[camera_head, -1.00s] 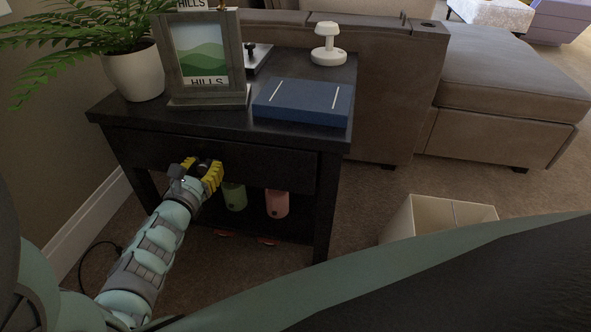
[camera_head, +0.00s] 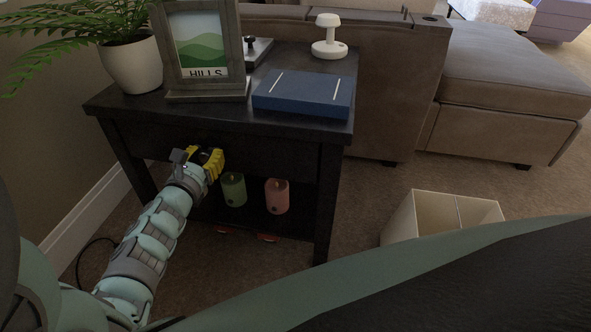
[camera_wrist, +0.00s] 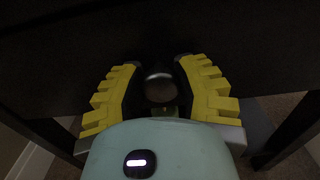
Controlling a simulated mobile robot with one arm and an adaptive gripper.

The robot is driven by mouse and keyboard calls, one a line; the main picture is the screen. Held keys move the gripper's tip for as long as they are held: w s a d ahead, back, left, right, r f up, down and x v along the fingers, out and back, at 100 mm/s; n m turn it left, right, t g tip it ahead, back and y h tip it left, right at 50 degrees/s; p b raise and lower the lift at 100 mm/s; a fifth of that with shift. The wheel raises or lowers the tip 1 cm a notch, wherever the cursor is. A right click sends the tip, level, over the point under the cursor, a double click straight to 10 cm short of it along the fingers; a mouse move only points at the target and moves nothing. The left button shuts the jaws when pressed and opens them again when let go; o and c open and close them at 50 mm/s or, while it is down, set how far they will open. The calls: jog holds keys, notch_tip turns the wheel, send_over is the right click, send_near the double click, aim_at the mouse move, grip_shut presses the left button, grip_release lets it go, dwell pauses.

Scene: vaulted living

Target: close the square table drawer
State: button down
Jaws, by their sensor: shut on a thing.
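The black square table (camera_head: 325,190) stands against the wall, with its dark drawer front (camera_head: 270,158) below the top. The drawer front sits between the legs and looks about flush with the frame; any small gap is too dark to tell. My gripper (camera_head: 210,155) is at the left part of the drawer front, its yellow fingers around the round knob. In the wrist view my gripper (camera_wrist: 158,72) has a finger on each side of the knob (camera_wrist: 159,88), shut on it, close to the dark drawer front (camera_wrist: 240,45).
On the table top are a potted fern (camera_head: 132,65), a picture frame (camera_head: 203,50), a blue box (camera_head: 303,95) and a white lamp (camera_head: 329,40). Green (camera_head: 233,190) and pink (camera_head: 277,197) candles stand on the shelf below. A beige bin (camera_head: 430,215) is at right.

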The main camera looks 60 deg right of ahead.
jog(key=c, duration=0.6)
grip_release()
jog(key=shift+d, duration=0.2)
jog(key=shift+a, duration=0.1)
jog(key=v, duration=1.2)
